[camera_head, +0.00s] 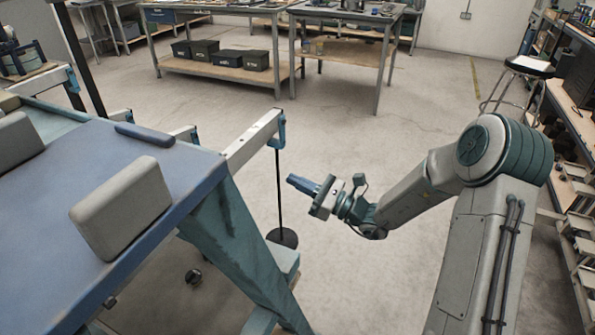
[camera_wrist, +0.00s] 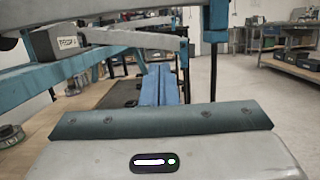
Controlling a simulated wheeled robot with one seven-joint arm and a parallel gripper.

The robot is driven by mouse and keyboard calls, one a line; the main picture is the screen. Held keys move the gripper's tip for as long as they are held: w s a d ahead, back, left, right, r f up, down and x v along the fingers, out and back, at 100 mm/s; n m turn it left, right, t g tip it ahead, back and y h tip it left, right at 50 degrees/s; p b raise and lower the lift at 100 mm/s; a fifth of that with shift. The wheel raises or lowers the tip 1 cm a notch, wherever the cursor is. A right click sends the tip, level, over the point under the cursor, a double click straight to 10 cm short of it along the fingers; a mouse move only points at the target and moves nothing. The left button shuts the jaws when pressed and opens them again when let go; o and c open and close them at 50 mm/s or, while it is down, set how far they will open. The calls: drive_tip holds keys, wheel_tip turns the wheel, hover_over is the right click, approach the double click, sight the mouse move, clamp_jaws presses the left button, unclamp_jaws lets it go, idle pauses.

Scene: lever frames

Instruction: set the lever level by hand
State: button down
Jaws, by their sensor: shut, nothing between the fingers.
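A pale grey lever arm (camera_head: 250,140) juts out from the blue frame (camera_head: 232,225), with a blue fitting (camera_head: 280,128) on its outer end. A thin black rod (camera_head: 279,190) hangs from that end down to a dark disc (camera_head: 283,237). The lever's pivot is hidden, and I cannot tell its exact tilt. My gripper (camera_head: 292,181) is shut and empty, just right of the rod and below the lever's end, apart from the lever. In the wrist view, the blue fingers (camera_wrist: 164,84) are together, and a blue end fitting (camera_wrist: 216,18) hangs above right of them.
Another lever (camera_wrist: 135,34) with a blue end shows behind in the wrist view. Grey padded blocks (camera_head: 122,208) sit on the blue top (camera_head: 75,170) at left. Workbenches (camera_head: 345,50) stand at the back, a stool (camera_head: 530,66) at right. Floor between is clear.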

drive_tip(key=w+a+r, duration=0.2)
drive_tip(key=a+r, duration=0.4)
drive_tip(key=a, duration=0.1)
drive_tip(key=shift+w, duration=0.3)
drive_tip(key=shift+a, duration=0.1)
drive_tip(key=shift+r+p, duration=0.65)
drive_tip(key=shift+r, duration=0.2)
